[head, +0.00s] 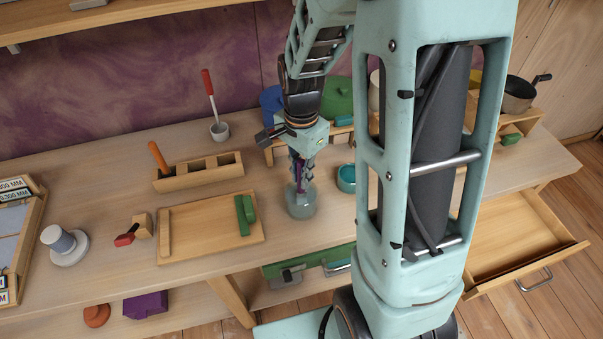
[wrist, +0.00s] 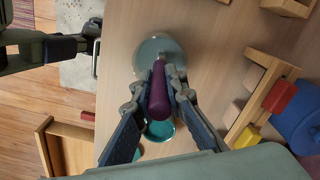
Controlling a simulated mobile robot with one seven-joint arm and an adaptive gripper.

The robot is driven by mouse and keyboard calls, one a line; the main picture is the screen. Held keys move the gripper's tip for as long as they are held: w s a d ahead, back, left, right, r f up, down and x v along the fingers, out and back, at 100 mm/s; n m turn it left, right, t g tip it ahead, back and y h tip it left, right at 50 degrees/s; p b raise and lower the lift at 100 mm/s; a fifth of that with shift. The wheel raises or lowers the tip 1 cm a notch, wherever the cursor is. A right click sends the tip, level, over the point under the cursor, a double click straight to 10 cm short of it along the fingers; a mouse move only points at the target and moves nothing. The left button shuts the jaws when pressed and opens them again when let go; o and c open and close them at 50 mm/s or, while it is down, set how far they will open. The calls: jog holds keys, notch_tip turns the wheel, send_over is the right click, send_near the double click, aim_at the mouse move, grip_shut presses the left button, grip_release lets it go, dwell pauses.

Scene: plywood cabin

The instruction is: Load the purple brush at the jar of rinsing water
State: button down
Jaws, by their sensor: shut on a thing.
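My gripper (head: 301,180) points down at the jar of rinsing water (head: 301,207), a pale glass jar on the bench. It is shut on the purple brush (wrist: 158,92), whose thick purple handle shows between the fingers in the wrist view. In the head view a little of the purple handle shows just above the jar mouth. In the wrist view the jar (wrist: 152,48) lies behind the far end of the handle. The bristles are hidden, so I cannot tell whether they touch the water.
A teal bowl (head: 346,186) stands close right of the jar. A wooden board (head: 205,232) with a green block (head: 245,215) lies to the left. A drawer (head: 530,235) hangs open at right.

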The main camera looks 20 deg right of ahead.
aim_at(302, 161)
jog(key=shift+f+b, duration=0.5)
jog(key=shift+f, duration=0.1)
dwell(1.5)
jog(key=shift+r+p, duration=2.7)
jog(key=shift+r, duration=0.9)
